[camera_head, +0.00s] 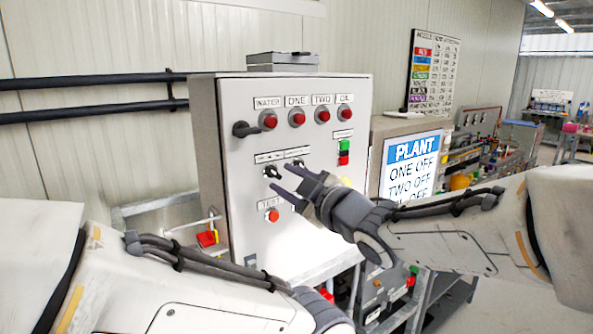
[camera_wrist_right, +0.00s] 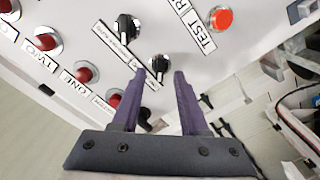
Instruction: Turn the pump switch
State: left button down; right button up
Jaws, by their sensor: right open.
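The grey control panel (camera_head: 240,130) carries two black rotary switches under small labels. The left switch (camera_head: 272,172) also shows in the right wrist view (camera_wrist_right: 160,65), just beyond and between the fingertips. The other switch (camera_wrist_right: 127,27) is further off in that view; in the head view it is partly hidden behind my right gripper (camera_head: 278,176). My right gripper (camera_wrist_right: 160,73) is open and empty, its purple fingers pointing at the panel. Whether a finger touches the switch I cannot tell. My left arm crosses the lower left; its gripper is out of view.
Red lamps marked WATER (camera_head: 268,120), ONE, TWO and OIL line the panel top. A red TEST button (camera_head: 272,215) sits below the switches, and green and red buttons (camera_head: 344,150) to the right. A black handle (camera_head: 244,129) juts out at left. A PLANT sign (camera_head: 412,165) stands right.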

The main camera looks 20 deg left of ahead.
aim_at(274, 173)
jog(key=shift+x, duration=1.15)
grip_shut()
jog(key=shift+m, duration=0.3)
jog(key=m, duration=0.3)
jog(key=shift+m+p, duration=0.3)
jog(key=shift+p, duration=0.05)
jog(key=shift+m+p, duration=0.45)
jog(key=shift+m, duration=1.85)
